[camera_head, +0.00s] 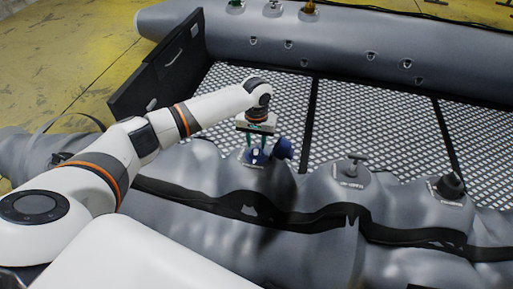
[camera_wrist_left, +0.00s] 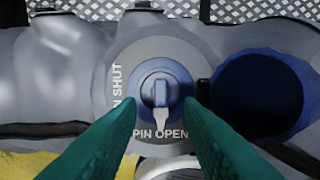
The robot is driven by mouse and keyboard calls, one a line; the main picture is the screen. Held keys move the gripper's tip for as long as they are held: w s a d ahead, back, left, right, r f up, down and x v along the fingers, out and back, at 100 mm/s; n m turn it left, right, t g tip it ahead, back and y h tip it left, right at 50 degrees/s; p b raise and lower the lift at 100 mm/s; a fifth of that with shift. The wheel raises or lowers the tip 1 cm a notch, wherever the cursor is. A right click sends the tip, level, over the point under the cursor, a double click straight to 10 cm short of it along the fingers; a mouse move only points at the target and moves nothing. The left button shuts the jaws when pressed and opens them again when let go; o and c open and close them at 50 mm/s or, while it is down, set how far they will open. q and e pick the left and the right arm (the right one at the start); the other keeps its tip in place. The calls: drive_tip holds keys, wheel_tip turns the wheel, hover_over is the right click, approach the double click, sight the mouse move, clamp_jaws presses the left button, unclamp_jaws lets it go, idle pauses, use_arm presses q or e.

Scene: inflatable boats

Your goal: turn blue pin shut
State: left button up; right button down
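The blue pin (camera_wrist_left: 160,90) sits in a round blue valve on the near grey tube. Its pale pointer (camera_wrist_left: 161,118) points down at the words PIN OPEN, and a SHUT label (camera_wrist_left: 118,88) stands at the left of the ring. In the head view the blue valve (camera_head: 257,157) shows under my left gripper (camera_head: 256,146). In the wrist view the green fingers of my left gripper (camera_wrist_left: 161,106) are apart, on either side of the pin; I cannot tell if they touch it. A blue cap (camera_wrist_left: 262,92) lies open to the right of the valve. My right gripper is not in view.
A grey T-handled valve (camera_head: 355,163) and a dark valve (camera_head: 449,186) stand further right on the near tube. A black strap (camera_head: 330,212) runs along it. A black board (camera_head: 160,68) stands at the boat's left end. The patterned floor (camera_head: 370,110) is bare.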

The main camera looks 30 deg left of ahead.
sight(257, 150)
use_arm(q)
drive_tip(key=shift+f, duration=1.15)
clamp_jaws()
